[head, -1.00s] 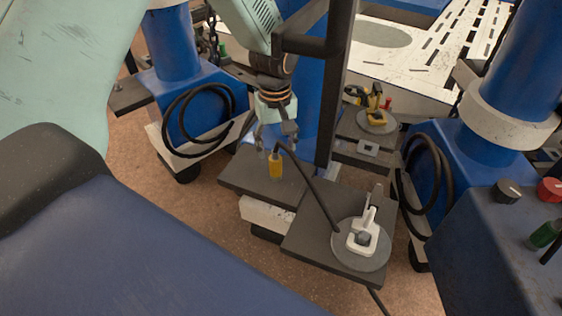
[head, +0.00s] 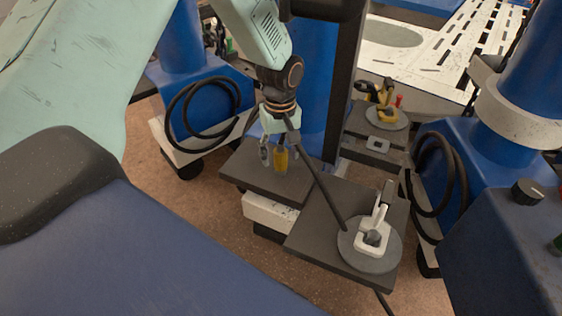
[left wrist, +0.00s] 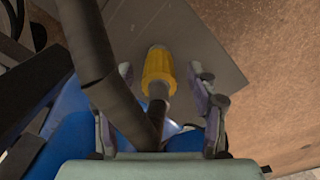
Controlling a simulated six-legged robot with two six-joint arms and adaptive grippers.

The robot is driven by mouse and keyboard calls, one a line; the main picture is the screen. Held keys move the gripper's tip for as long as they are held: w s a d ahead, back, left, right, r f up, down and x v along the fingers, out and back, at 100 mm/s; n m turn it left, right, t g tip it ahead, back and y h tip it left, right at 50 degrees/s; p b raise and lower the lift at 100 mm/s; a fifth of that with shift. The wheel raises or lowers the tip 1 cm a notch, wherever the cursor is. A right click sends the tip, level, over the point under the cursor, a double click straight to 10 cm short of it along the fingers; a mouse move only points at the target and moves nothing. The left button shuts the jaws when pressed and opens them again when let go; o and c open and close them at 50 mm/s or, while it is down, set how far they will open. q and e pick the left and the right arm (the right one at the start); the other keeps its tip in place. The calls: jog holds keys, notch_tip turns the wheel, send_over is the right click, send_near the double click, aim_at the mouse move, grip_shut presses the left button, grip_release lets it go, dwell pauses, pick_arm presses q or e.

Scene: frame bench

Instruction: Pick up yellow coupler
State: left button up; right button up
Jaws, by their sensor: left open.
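The yellow coupler (head: 281,160) is a ribbed cylinder on the end of a black hose (head: 322,188). In the head view it hangs over the dark plate of the bench. My left gripper (head: 279,157) is open, with its fingers down at the coupler's height. In the left wrist view the coupler (left wrist: 158,68) shows between the two fingertips (left wrist: 163,72), with a gap on each side. The hose (left wrist: 95,60) crosses close to the left finger there. I cannot tell whether the coupler touches the plate. My right gripper is in neither view.
A yellow clamp (head: 382,100) stands on another disc behind. A blue column (head: 320,80) and dark post rise close behind my gripper. Coiled black hoses hang on both sides.

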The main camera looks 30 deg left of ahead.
pick_arm(q)
jog(key=shift+r, duration=0.15)
jog(key=c, duration=0.3)
grip_shut()
